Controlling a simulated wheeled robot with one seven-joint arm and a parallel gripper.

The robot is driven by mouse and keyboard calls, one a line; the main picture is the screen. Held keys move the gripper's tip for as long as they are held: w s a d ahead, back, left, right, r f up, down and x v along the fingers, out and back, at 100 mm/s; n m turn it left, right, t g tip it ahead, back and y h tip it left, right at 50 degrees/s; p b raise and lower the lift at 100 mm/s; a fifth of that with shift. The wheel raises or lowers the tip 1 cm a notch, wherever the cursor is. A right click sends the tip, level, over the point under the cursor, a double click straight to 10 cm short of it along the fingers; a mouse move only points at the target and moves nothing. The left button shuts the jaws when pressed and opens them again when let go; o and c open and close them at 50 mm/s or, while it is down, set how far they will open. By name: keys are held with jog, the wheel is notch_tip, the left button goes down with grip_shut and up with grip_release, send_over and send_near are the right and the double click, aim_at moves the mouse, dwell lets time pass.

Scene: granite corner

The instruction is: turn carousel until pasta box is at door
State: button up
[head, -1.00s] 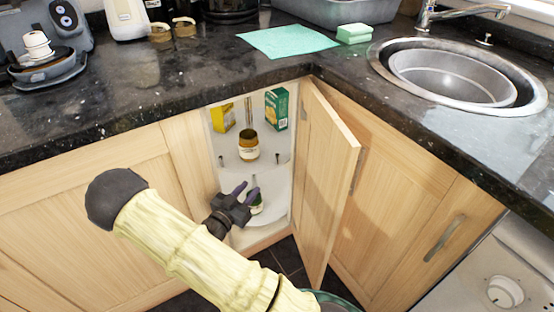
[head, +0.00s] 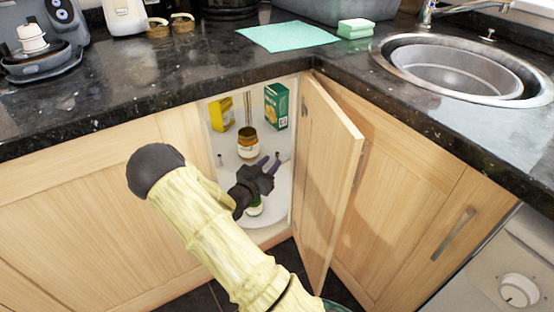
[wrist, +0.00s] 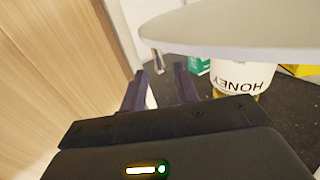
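The carousel's white upper shelf (head: 232,172) sits inside the open corner cupboard. On it stand a green box (head: 276,106) at the back right, a yellow box (head: 221,113) at the back left and a honey jar (head: 248,145) in front. The green box seems to be the pasta box; its lettering is too small to read. My gripper (head: 273,161) is open at the shelf's front right. The wrist view is upside down: a small metal peg (wrist: 157,60) on the shelf shows between the open fingers, near their tips. Contact cannot be told.
The open cupboard door (head: 327,185) stands close to the right of my gripper. The cupboard's left edge (head: 186,140) bounds the opening. A green-labelled jar (head: 255,208) sits on the lower shelf, partly hidden by my arm. The dark worktop (head: 170,70) overhangs above.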

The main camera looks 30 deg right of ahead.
aim_at(276, 157)
jog(key=b+x, duration=0.1)
jog(key=x, duration=0.3)
jog(key=shift+f, duration=0.1)
jog(key=shift+w+d, duration=0.2)
jog(key=shift+d, duration=0.15)
jog(key=shift+c, duration=0.4)
grip_shut()
